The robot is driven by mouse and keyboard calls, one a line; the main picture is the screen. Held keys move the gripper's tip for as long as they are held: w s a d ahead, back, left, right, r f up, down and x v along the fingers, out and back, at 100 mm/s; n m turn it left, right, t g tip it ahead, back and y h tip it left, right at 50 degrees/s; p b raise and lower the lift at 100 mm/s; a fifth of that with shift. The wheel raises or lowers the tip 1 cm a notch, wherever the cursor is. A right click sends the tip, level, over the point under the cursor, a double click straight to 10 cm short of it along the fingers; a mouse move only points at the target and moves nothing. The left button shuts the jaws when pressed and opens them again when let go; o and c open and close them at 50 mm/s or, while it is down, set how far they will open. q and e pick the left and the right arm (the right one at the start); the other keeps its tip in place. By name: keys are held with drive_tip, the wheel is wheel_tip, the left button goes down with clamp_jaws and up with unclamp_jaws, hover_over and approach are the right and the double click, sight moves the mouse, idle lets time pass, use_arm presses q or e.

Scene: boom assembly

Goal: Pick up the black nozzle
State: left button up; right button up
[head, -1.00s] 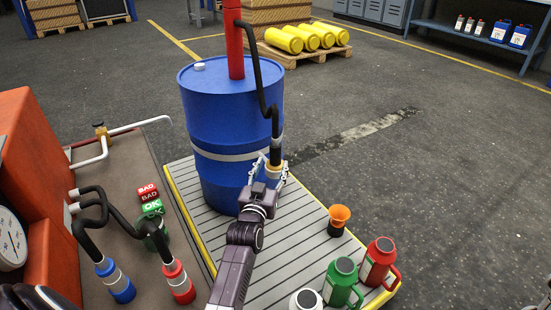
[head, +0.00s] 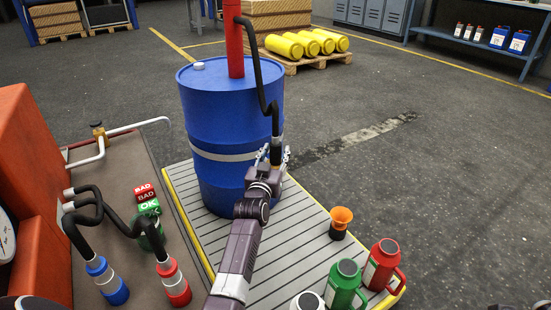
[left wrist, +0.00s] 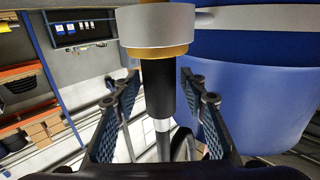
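The black nozzle (head: 277,144) hangs upright at the end of a black hose on the right side of the blue drum (head: 225,110). In the left wrist view, which is upside down, the nozzle (left wrist: 158,90) meets a brass-rimmed white holder (left wrist: 157,25) at the top and a pale ring at the hose side. My left gripper (head: 275,155) is at the nozzle. Its fingers (left wrist: 158,105) stand on either side of the nozzle, with visible gaps between them and it. The gripper is open. My right gripper is not in view.
The drum stands close to my left gripper on a slatted, yellow-edged platform (head: 265,255). A bench (head: 95,240) with hoses is at left. The floor at right is clear.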

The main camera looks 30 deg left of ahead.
use_arm(q)
clamp_jaws()
drive_tip(key=shift+r, duration=0.1)
